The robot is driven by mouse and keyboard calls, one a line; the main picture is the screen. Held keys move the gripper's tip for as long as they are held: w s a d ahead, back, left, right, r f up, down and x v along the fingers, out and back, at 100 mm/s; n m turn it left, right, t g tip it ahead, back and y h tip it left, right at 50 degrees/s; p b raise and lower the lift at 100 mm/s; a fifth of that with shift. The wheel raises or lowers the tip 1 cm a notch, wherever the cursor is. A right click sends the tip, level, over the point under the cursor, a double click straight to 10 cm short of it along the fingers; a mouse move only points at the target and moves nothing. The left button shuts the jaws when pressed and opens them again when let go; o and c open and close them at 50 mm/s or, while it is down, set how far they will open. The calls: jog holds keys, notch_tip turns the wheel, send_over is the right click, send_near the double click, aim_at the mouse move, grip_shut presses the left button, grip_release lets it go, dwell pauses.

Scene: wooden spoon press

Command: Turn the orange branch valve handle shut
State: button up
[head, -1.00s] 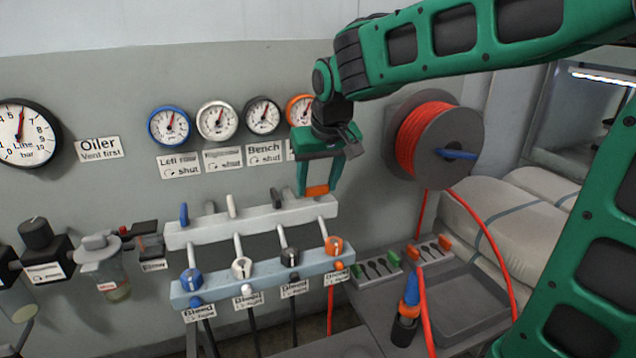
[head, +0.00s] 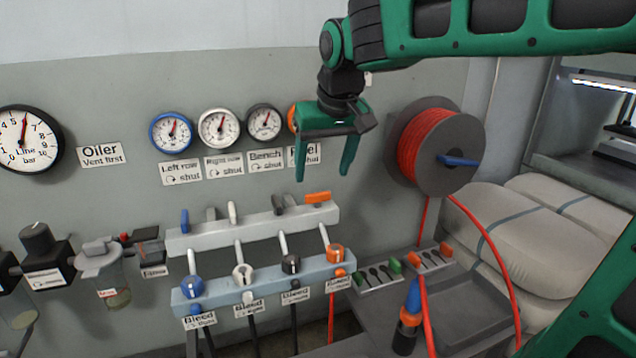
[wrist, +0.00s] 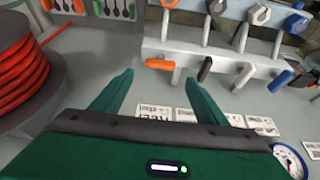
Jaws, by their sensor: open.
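The orange branch valve handle (head: 318,197) sits at the right end of the upper pale manifold bar (head: 255,228). It lies crosswise, along the bar, while the blue handle (head: 185,220) and white handle (head: 232,212) stand upright. My gripper (head: 323,176) is open and empty, its fingers pointing down just above the orange handle, apart from it. In the wrist view, the orange handle (wrist: 160,64) shows beyond and between my open fingertips (wrist: 171,80). The orange-rimmed gauge (head: 291,118) is mostly hidden behind my gripper.
A lower bar carries bleed knobs, including an orange one (head: 335,253). A red hose reel (head: 435,150) is on the wall right of my gripper. A bench (head: 450,315) with small trays and an orange-and-blue bottle-like item (head: 410,315) stands below. The wall gauges are close behind my gripper.

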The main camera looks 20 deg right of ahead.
jog(key=shift+v, duration=1.9)
jog(key=s+d+f+m+g, duration=0.2)
jog(key=s+d+f+m, duration=0.1)
jog(key=s+d+f, duration=0.9)
jog(key=s+d+f+m+g, duration=0.1)
jog(key=s+d+f, duration=0.2)
jog(key=s, duration=0.4)
jog(key=s+d+f+m+g, duration=0.1)
jog(key=s+d+f+m, duration=0.1)
jog(key=s+f, duration=0.3)
jog(key=s+d, duration=0.1)
jog(key=s, duration=0.1)
jog(key=shift+s+g, duration=0.3)
jog(key=shift+s, duration=0.1)
jog(key=shift+w+f, duration=0.2)
jog(key=shift+w, duration=0.45)
